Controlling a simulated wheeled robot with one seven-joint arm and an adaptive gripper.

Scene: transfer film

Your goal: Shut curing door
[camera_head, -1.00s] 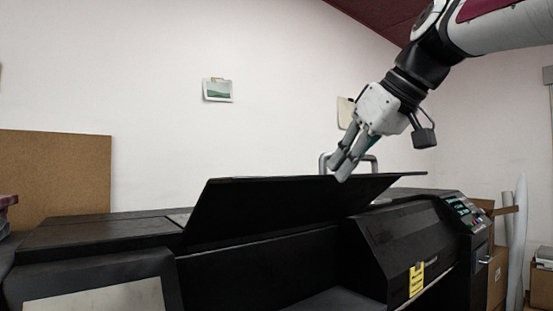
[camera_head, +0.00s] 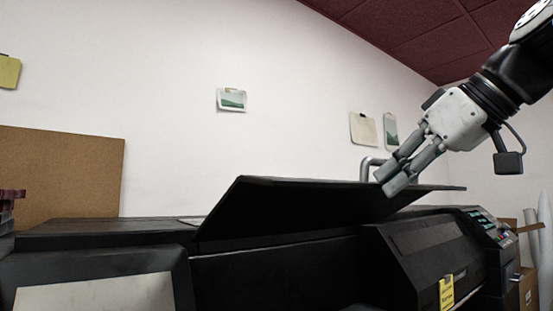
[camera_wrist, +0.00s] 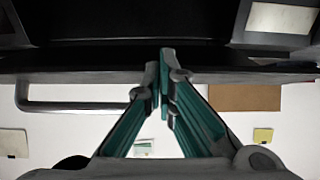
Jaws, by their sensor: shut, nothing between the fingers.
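The curing door (camera_head: 290,212) is the long black lid on the black printer. It stands tilted open, its upper edge raised above the body. A grey bar handle (camera_head: 369,168) shows behind that edge, partly hidden by my fingers. My gripper (camera_head: 388,182) is shut and empty, its fingertips overlapping the door's upper edge right of its middle. Whether they touch it I cannot tell. In the wrist view my gripper (camera_wrist: 160,56) has its fingertips together over the door's edge (camera_wrist: 85,75), with the handle (camera_wrist: 75,106) to the left.
The printer's control panel (camera_head: 488,228) and a yellow label (camera_head: 446,292) are on the right. A brown board (camera_head: 65,175) leans at the wall on the left. Small pictures hang on the white wall. The air above the door's left part is clear.

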